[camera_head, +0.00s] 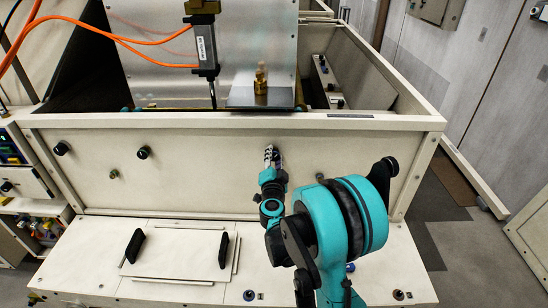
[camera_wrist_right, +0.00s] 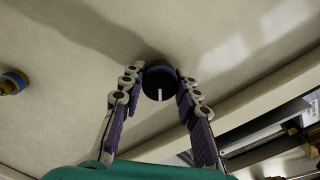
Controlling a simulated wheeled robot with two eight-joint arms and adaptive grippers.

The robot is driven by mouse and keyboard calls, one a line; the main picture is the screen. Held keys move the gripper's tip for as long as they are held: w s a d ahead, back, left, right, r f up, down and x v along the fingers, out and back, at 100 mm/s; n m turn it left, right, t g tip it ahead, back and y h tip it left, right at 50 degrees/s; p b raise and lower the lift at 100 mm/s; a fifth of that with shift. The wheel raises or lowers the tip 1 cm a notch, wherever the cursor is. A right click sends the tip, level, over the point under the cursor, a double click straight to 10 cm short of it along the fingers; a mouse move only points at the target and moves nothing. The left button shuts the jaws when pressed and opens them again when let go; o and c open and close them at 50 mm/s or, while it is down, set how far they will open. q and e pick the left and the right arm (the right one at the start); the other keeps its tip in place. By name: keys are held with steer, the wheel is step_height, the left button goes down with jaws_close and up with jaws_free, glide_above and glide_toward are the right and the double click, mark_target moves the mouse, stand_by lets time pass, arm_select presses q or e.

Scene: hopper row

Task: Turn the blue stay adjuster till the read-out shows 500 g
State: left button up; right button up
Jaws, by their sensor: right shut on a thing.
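In the right wrist view my right gripper (camera_wrist_right: 159,88) has its two fingers closed on either side of a round black knob (camera_wrist_right: 160,82) with a white pointer line and a blue rim. The knob sits on the cream front panel, and its pointer runs toward the bottom of that view. In the head view the right gripper (camera_head: 272,157) reaches the upper middle of the front panel (camera_head: 215,180) and largely hides the knob. A lit display (camera_head: 9,147) is cut off at the left edge; its figures are not readable. My left gripper is not in view.
Two black knobs (camera_head: 143,153) (camera_head: 61,148) and a brass fitting (camera_head: 114,174) sit on the panel's left. A brass weight (camera_head: 260,82) stands on a plate above the panel rim. A cover with black handles (camera_head: 135,246) lies on the lower ledge.

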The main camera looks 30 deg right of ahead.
steer(key=o, duration=1.2)
steer(key=v, duration=1.2)
